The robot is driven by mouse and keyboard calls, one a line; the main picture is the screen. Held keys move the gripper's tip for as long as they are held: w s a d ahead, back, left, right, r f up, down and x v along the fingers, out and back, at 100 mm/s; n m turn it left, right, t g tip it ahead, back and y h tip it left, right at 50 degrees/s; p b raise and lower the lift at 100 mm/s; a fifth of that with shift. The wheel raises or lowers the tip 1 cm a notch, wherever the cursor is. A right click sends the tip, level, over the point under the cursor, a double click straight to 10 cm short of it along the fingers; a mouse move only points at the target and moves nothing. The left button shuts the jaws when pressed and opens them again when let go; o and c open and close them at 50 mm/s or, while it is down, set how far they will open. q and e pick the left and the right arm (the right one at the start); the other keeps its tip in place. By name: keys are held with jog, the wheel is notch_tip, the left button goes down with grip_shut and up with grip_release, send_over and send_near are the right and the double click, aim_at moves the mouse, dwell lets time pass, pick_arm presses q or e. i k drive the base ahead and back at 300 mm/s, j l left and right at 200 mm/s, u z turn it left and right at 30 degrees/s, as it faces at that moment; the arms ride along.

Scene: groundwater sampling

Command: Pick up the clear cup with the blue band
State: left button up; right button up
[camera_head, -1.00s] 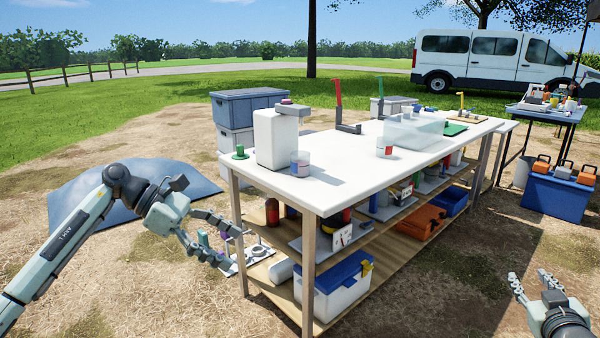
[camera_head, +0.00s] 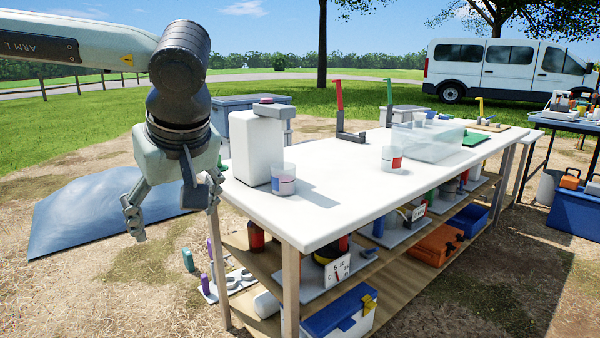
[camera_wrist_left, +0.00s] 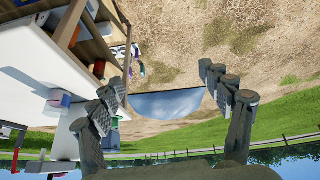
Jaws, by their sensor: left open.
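The clear cup with the blue band (camera_head: 283,180) stands upright on the near left part of the white table (camera_head: 330,215), in front of a white jug. It also shows near the left edge of the left wrist view (camera_wrist_left: 58,101). A second clear cup, with a red patch (camera_head: 391,158), stands farther back on the table. My left gripper (camera_head: 173,207) is open and empty, pointing down just off the table's left end, left of the blue-banded cup and apart from it. Its spread fingers also show in the left wrist view (camera_wrist_left: 162,85). My right gripper is not in view.
The white jug (camera_head: 257,145) stands close behind the blue-banded cup. A clear bin (camera_head: 428,140) and red-handled stand (camera_head: 342,115) are farther back. Shelves below hold bottles and a cooler (camera_head: 340,312). The table's front left corner is clear.

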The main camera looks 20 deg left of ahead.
aim_at(283, 174)
jog(key=i, duration=1.3)
